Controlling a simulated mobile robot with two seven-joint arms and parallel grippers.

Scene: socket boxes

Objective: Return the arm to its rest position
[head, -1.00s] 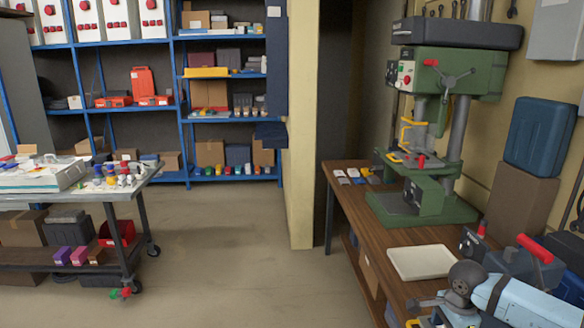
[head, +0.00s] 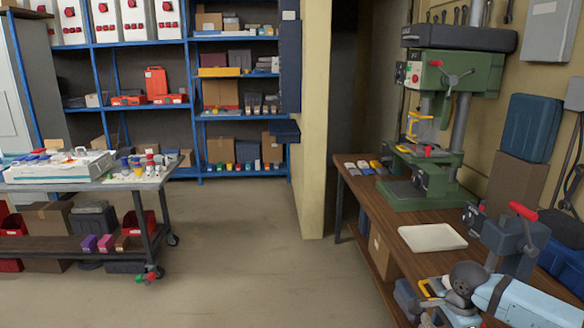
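My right arm, light blue with a dark grey round joint, comes in at the bottom right, above the near part of the wooden workbench (head: 372,222). My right gripper (head: 440,306) is small, dark and partly cut off near the bottom edge. Whether its fingers are open or shut does not show, and I see nothing clearly held in it. My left arm and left gripper are not in view.
The bench carries a green drill press (head: 430,180), a white tray (head: 432,238), a vise with a red handle (head: 515,235) and a yellow-handled tool (head: 431,287) close to my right gripper. A loaded cart (head: 150,190) stands left.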

